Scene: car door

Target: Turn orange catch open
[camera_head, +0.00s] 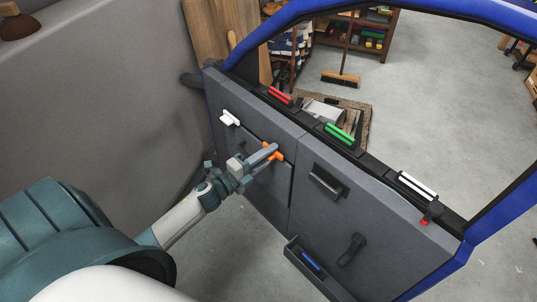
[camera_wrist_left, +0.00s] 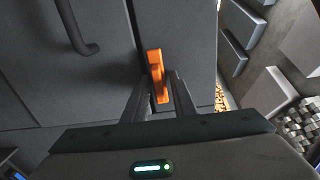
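The orange catch (camera_head: 276,152) is a small lever on the left part of the grey door panel (camera_head: 300,225), near a seam. It also shows upright in the left wrist view (camera_wrist_left: 155,62), its lower part between the dark fingers. My left gripper (camera_head: 268,154) reaches the panel from the lower left. In the left wrist view its fingers (camera_wrist_left: 162,84) sit close on both sides of the catch, with almost no gap, and appear shut on it. The fingers and the arm hide part of the catch. My right gripper is in neither view.
The panel also bears a white handle (camera_head: 229,118), a dark recessed pull (camera_head: 327,182), a dark crank (camera_head: 351,249) and a pocket with a blue item (camera_head: 310,261). Red (camera_head: 279,96), green (camera_head: 340,133) and white (camera_head: 417,185) pieces line the sill. A grey wall (camera_head: 95,90) stands at left.

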